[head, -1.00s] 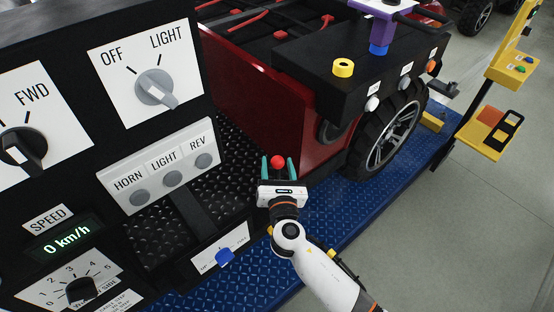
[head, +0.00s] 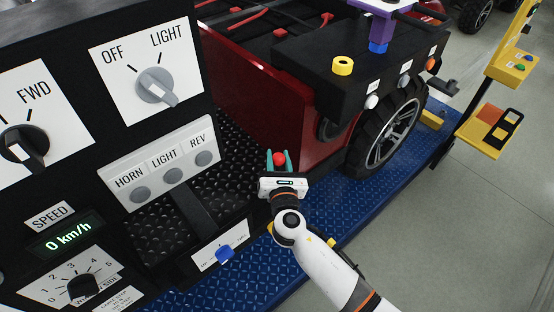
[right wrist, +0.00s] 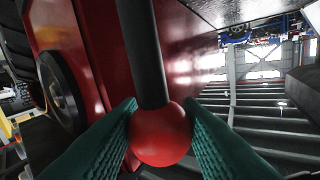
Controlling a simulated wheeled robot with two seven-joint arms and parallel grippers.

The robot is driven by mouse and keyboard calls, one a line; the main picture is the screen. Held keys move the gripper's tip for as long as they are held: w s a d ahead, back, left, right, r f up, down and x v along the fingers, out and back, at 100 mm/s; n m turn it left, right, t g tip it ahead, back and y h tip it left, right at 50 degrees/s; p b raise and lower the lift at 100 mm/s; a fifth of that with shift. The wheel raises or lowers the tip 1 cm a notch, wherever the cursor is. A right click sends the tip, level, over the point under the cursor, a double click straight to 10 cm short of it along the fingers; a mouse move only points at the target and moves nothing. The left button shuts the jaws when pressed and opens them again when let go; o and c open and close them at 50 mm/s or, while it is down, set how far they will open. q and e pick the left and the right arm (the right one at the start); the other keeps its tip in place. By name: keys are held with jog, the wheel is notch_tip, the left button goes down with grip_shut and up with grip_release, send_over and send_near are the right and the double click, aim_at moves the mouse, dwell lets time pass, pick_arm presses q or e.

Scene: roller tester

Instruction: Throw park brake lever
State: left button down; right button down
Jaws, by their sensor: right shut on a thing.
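The park brake lever shows as a red ball knob (head: 279,159) in the head view, beside the red vehicle's side. In the right wrist view the red knob (right wrist: 160,134) sits at the end of a black shaft (right wrist: 147,50). My right gripper (head: 278,162) has its green fingers on either side of the knob. In the right wrist view both fingers (right wrist: 162,130) press against the knob's sides, shut on it. The lever's base is hidden in the head view. My left gripper is not in view.
A black control panel with an OFF/LIGHT knob (head: 156,87), a HORN/LIGHT/REV button plate (head: 160,165) and a blue-handled switch (head: 226,253) stands close on the left. The vehicle's wheel (head: 392,130) is to the right. Blue tread-plate floor (head: 330,215) lies below.

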jog(key=w+d, duration=0.1)
jog(key=d, duration=0.1)
jog(key=w+d+f+b, duration=0.1)
jog(key=w+d, duration=0.1)
jog(key=w+d+f+b, duration=0.1)
jog(key=w+d, duration=0.1)
jog(key=d, duration=0.1)
jog(key=shift+f, duration=0.2)
jog(key=c, duration=1.1)
grip_release()
jog(key=shift+o, duration=0.2)
jog(key=shift+r, duration=0.1)
jog(key=shift+s+a, duration=0.1)
jog(key=b, duration=0.2)
send_near(300, 140)
jog(key=s, duration=0.5)
jog(key=shift+s, duration=0.35)
